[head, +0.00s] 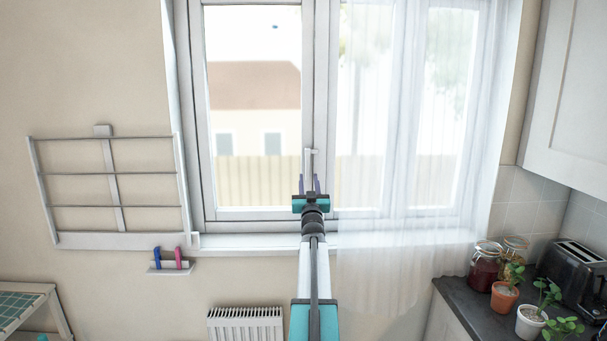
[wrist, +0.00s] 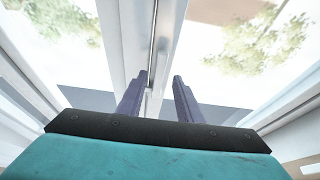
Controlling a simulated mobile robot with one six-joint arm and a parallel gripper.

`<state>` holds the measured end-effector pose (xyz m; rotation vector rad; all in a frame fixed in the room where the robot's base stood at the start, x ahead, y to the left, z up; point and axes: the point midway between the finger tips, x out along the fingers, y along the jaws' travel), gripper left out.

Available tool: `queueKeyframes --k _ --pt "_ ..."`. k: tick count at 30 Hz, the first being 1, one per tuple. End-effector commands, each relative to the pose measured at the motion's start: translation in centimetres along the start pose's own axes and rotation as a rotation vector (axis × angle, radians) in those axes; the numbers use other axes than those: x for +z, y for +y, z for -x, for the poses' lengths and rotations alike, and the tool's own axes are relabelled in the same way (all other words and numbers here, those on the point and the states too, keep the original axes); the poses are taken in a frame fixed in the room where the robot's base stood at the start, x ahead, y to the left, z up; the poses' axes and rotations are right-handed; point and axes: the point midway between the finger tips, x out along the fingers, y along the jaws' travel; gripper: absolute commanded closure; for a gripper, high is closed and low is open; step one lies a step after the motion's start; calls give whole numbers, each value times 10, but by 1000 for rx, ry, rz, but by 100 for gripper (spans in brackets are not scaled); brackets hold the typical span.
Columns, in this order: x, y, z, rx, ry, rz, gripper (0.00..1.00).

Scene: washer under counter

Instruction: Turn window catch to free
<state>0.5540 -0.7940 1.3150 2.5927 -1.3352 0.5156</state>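The white window catch (head: 308,163) is on the upright frame in the middle of the window. Its lever hangs down, with a short stub to the right at its top. My gripper (head: 309,179) is in front of the window, just below the catch in the head view. Its two purple fingers are apart, one on each side of the lever's line. In the wrist view my gripper (wrist: 160,77) is open, with the pale window frame behind the gap. I cannot tell whether either finger touches the catch.
A sheer curtain (head: 390,265) hangs over the right half of the window. A wall drying rack (head: 78,173) is at left, above a small shelf with two pegs (head: 168,266). A radiator (head: 246,324) is below. Jars, potted plants and a toaster (head: 575,272) stand on the right counter.

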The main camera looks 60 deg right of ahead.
Motion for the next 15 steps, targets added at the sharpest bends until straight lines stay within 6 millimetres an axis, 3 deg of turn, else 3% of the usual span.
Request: queueKeyframes --k 6,15 --pt "-1 0 -22 0 0 -1 67" --pt "0 0 -35 0 0 -1 67"
